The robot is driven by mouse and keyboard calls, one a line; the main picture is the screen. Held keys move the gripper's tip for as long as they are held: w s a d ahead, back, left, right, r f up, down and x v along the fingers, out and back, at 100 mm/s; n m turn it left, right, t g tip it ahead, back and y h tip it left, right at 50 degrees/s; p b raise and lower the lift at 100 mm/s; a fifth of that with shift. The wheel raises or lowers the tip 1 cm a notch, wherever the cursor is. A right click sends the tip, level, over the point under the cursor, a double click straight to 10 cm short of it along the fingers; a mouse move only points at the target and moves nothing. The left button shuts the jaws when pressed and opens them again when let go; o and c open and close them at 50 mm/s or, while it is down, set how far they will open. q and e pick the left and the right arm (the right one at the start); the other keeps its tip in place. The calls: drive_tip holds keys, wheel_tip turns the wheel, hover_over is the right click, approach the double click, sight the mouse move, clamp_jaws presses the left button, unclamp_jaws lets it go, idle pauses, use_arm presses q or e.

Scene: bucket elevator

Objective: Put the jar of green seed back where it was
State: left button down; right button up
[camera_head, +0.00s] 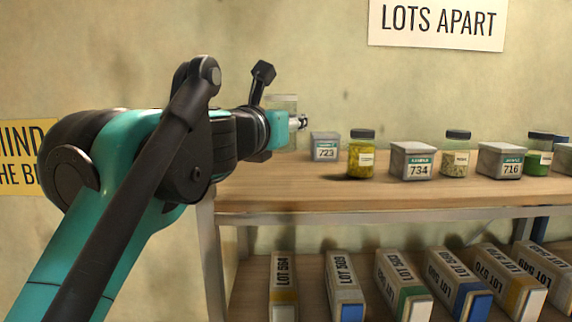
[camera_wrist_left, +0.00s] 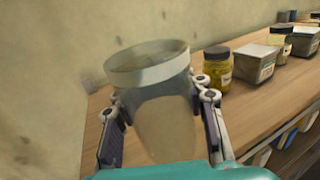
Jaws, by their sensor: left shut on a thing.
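My left gripper (camera_head: 298,122) is at the left end of the upper shelf. It is shut on a clear, see-through vessel with a wide pale rim (camera_wrist_left: 148,66), which stands between the two fingers in the left wrist view. Part of this vessel (camera_head: 284,103) shows behind the gripper in the head view. I cannot tell what is in it; its lower part looks tan. A dark-lidded jar with green contents (camera_head: 537,160) stands at the right of the upper shelf, partly cut by a box. My right gripper is not in view.
The wooden upper shelf (camera_head: 300,195) holds a yellow jar (camera_head: 354,160), a pale seed jar (camera_head: 454,168) and grey boxes marked 723 (camera_head: 324,140), 734 (camera_head: 411,148) and 716 (camera_head: 500,150). The front strip is clear. Several lot boxes (camera_head: 345,275) lie tilted on the lower shelf.

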use_arm(q)
drive_tip(key=w+f, duration=0.1)
drive_tip(key=w, duration=0.1)
drive_tip(key=w+f, duration=0.2)
drive_tip(key=w, duration=0.1)
drive_tip(key=w+f, duration=0.2)
drive_tip(key=w, duration=0.1)
drive_tip(key=shift+w+a+p, duration=0.25)
drive_tip(key=shift+p, duration=0.05)
drive_tip(key=f, duration=0.3)
drive_tip(key=shift+s+f, duration=0.2)
drive_tip(key=shift+f, duration=0.1)
drive_tip(key=shift+w+f, duration=0.15)
drive_tip(key=shift+f, duration=0.05)
drive_tip(key=shift+f, duration=0.15)
drive_tip(key=c, duration=0.9)
unclamp_jaws()
